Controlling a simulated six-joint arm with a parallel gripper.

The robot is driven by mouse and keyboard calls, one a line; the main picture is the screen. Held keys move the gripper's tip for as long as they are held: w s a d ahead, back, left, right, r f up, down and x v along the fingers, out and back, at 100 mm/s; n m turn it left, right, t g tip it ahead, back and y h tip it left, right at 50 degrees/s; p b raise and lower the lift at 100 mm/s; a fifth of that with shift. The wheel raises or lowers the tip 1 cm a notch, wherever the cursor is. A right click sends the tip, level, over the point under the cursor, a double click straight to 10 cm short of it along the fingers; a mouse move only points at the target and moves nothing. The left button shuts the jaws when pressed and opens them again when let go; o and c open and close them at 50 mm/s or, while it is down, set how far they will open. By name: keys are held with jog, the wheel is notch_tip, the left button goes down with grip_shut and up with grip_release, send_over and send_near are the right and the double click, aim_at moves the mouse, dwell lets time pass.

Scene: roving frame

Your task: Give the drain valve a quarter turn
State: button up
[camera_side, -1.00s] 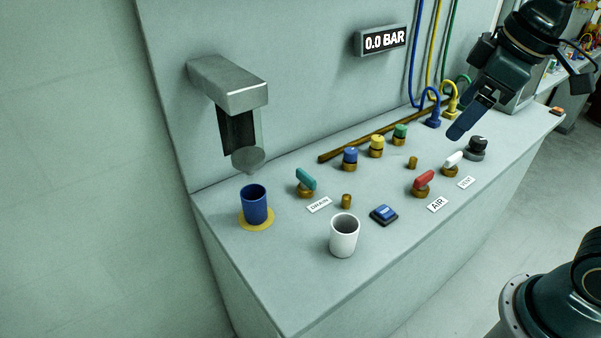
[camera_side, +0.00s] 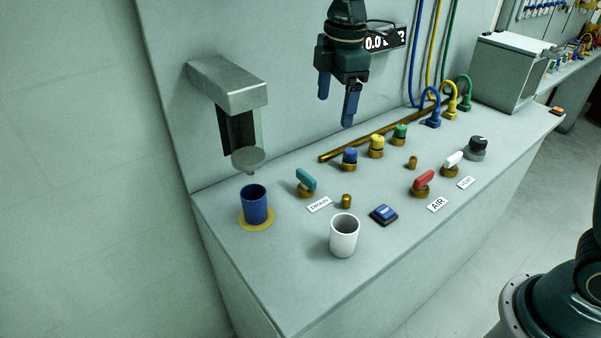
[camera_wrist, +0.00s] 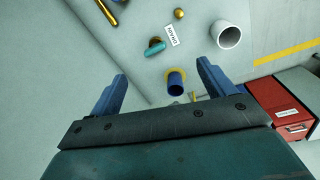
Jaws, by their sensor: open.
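The drain valve (camera_side: 306,180) has a teal lever on a brass base and stands on the bench, left of the DRAIN label (camera_side: 319,205). In the wrist view the teal lever (camera_wrist: 154,49) shows near the top, beside the label (camera_wrist: 172,36). My gripper (camera_side: 338,108) is open and empty, with its blue fingers pointing down, high above the bench and behind and above the drain valve. In the wrist view the open fingers (camera_wrist: 161,82) are spread, and the valve lies beyond them.
A blue cup (camera_side: 256,205) stands on a yellow disc under the grey spout (camera_side: 232,85). A white cup (camera_side: 344,236), a brass peg (camera_side: 346,201), a blue button (camera_side: 384,214) and the red AIR valve (camera_side: 423,181) are nearby. Several coloured knobs and a brass rod lie behind.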

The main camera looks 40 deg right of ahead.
aim_at(306, 174)
jog(key=w+a+f+n+g, duration=0.1)
jog(key=w+a+f+n, duration=0.2)
jog(key=w+f, duration=0.1)
jog(key=shift+w+f, duration=0.35)
jog(key=shift+f, duration=0.2)
jog(key=shift+f, duration=0.1)
jog(key=shift+f, duration=6.75)
jog(key=c, duration=1)
